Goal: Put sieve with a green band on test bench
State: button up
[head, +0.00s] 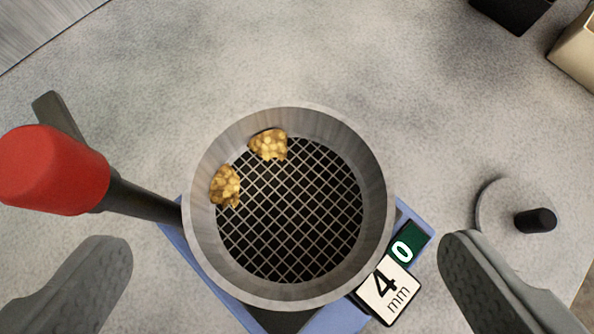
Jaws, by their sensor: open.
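A round grey metal sieve (203,215) with a black mesh floor is in the middle of the head view, seen from above. Two yellow grainy clumps (268,144) lie inside near its upper-left wall. A white tag (388,290) reading "4 mm" is at its lower right. No green band shows on the visible walls. The sieve appears to sit on a blue base (345,321); a small green panel reading "0" (405,250) is by its right corner. My gripper (288,252) is open, its fingers apart on either side of the sieve, not visibly touching it.
A red knob (52,170) on a dark shaft sticks out left of the sieve. A grey disc with a black knob (536,220) lies at right. A black box (512,12) and a beige box (578,50) are at the upper right. The grey surface above the sieve is clear.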

aim_at(289, 167)
jog(key=shift+s+f+x, duration=0.1)
jog(key=shift+x, duration=1.5)
jog(key=shift+s+f+x, duration=0.1)
jog(key=shift+f+x, duration=0.05)
jog(key=shift+x, duration=1.45)
jog(key=shift+d, duration=0.1)
jog(key=c, duration=0.8)
